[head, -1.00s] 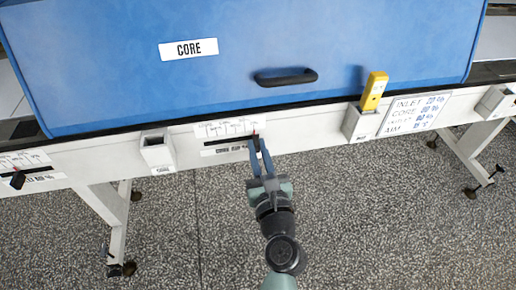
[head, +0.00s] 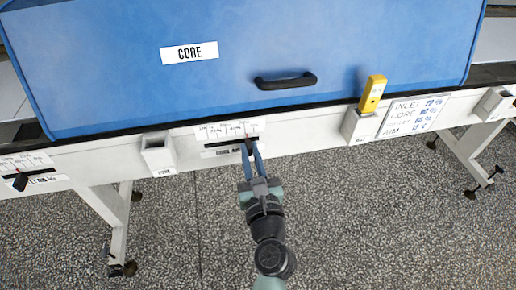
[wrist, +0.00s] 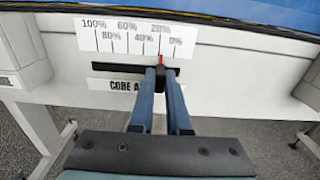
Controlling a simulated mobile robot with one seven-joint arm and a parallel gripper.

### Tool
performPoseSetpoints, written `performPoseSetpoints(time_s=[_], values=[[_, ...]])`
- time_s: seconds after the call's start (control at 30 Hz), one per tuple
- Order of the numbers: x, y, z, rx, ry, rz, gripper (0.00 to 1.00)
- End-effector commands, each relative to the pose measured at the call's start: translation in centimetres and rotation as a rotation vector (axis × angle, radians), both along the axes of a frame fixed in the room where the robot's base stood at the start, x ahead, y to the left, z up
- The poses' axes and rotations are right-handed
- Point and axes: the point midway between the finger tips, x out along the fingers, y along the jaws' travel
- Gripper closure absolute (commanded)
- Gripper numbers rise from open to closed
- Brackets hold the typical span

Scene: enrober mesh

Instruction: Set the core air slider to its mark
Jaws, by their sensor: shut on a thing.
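The core air slider (wrist: 160,76) is a dark knob with a red pointer, in a black slot under a white percent scale (wrist: 137,36). The scale runs from 100% at left to 0% at right. In the wrist view the red pointer stands at about the 20% line. My gripper (wrist: 161,82) is shut on the knob, its blue fingers on either side and partly hiding it and the "CORE A..." label (wrist: 110,85). In the head view my gripper (head: 250,150) is at the right part of the slot, below the blue CORE hood (head: 120,80).
A settings board (head: 414,114) with INLET, CORE and AIM lines hangs at right; its figures are too blurred to read surely. A yellow device (head: 373,92) stands in a white holder (head: 360,127). Another holder (head: 158,155) is left of the scale. Another slider (head: 21,181) sits far left.

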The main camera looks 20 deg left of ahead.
Motion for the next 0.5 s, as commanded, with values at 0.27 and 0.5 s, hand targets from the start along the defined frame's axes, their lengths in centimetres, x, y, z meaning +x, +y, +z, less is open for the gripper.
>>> performPoseSetpoints(time_s=[0.27,0.5], values=[[-3.3,4.8,0.2,-0.001,0.004,0.008,1.0],[-3.6,5.3,0.0,-0.001,0.002,0.005,1.0]])
